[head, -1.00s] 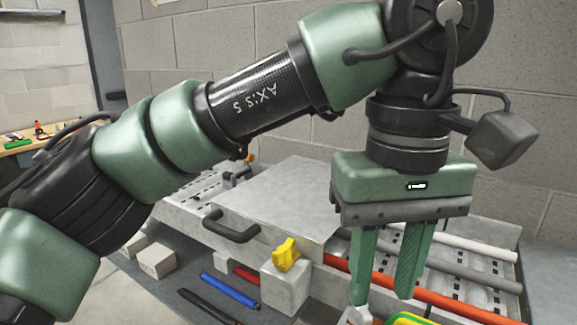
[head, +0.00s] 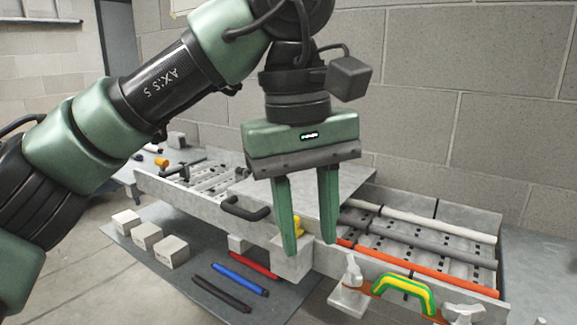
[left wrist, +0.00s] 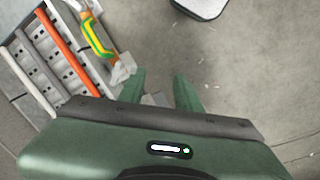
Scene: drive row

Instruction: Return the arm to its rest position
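My left gripper (head: 308,246) hangs fingers-down in the middle of the head view, in front of a grey metal bench unit (head: 325,178). Its two green fingers stand apart with nothing between them. In the left wrist view the gripper (left wrist: 160,80) also shows spread, empty fingers, with floor beyond. The arm comes in from the left, raised and bent. My right gripper shows in neither view.
The unit has a black handle (head: 246,211), a yellow knob (head: 299,226), rods, including an orange one (head: 420,268), and a green-yellow handle (head: 404,287). Pale blocks (head: 146,235) and a blue rod (head: 240,279) lie on the dark mat (head: 205,268). A block wall stands behind.

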